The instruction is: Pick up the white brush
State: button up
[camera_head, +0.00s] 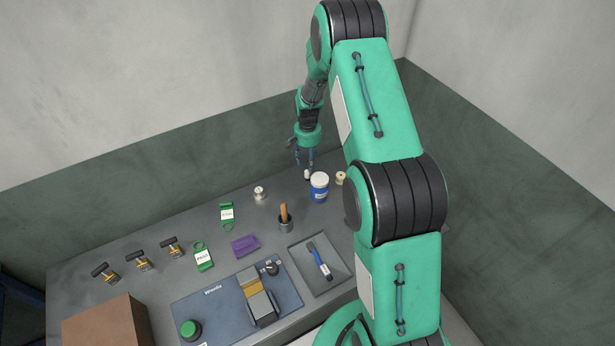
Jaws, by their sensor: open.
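My gripper (305,163) points down over the back of the grey table, with its two fingers apart. A small white piece (307,174) shows just under the fingertips, beside the blue jar. It may be the white brush, but it is too small to tell, and I cannot tell whether the fingers touch it. A dark-handled tool (320,262) with a blue and white part lies in the grey tray (338,287) at the front right. A brown handle (284,212) stands up from a small dark cup (286,226).
The blue jar with a white lid (319,188) and a cream spool (340,178) stand close right of my gripper. A silver spool (260,194), green tags (227,214), a purple block (245,245) and a blue fixture (220,308) lie left and forward. Walls close off the back.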

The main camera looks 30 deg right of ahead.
aim_at(308, 175)
jog(key=shift+f, duration=1.25)
jog(key=shift+f+b, duration=0.3)
jog(key=shift+f, duration=2.35)
grip_shut()
